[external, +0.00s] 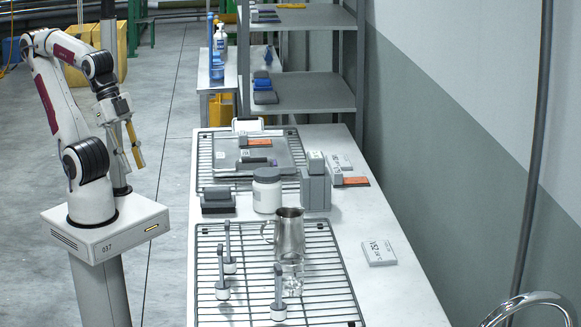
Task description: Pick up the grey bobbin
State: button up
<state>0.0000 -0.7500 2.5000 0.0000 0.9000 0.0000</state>
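My gripper (136,150) hangs at the left, beside my base and well away from the table. It is small and seen from the side, so I cannot tell whether it is open or shut. I cannot clearly make out which thing is the grey bobbin. Three upright grey-stemmed pieces with white round ends stand on the front wire rack: one at the back left (228,248), one at the front left (221,275) and one to the right (279,292). Grey blocks (218,201) lie on the table behind that rack.
A steel jug (289,233) and a clear glass (292,279) stand on the front wire rack (330,262). A white jar (267,190) and tall grey blocks (316,190) stand behind. A tray (283,150) lies on the rear rack. The right table strip is mostly clear.

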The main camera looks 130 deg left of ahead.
dwell(0.3)
jog(key=w+a+r+m+t+y, duration=0.1)
jog(key=w+a+t, duration=0.1)
jog(key=w+a, duration=0.55)
jog(key=w+a+m+t+y, duration=0.15)
jog(key=w+a, duration=0.25)
jog(key=w, duration=0.7)
jog(key=w+a+r+m+t, duration=0.1)
jog(key=w+a+m+t, duration=0.15)
jog(key=w+a, duration=0.5)
jog(key=w+d+f+m+t+h, duration=0.1)
jog(key=w+d+f+m+h, duration=0.2)
jog(key=w+f+h, duration=0.4)
jog(key=s+d+f+m+h, duration=0.1)
jog(key=s+d+f+h, duration=0.1)
jog(key=s+f+h, duration=0.1)
jog(key=s+d+f+m+g+h, duration=0.1)
jog(key=s+d+f+h, duration=0.1)
jog(key=s+h, duration=0.4)
jog(key=shift+s+f, duration=0.6)
jog(key=shift+s, duration=0.4)
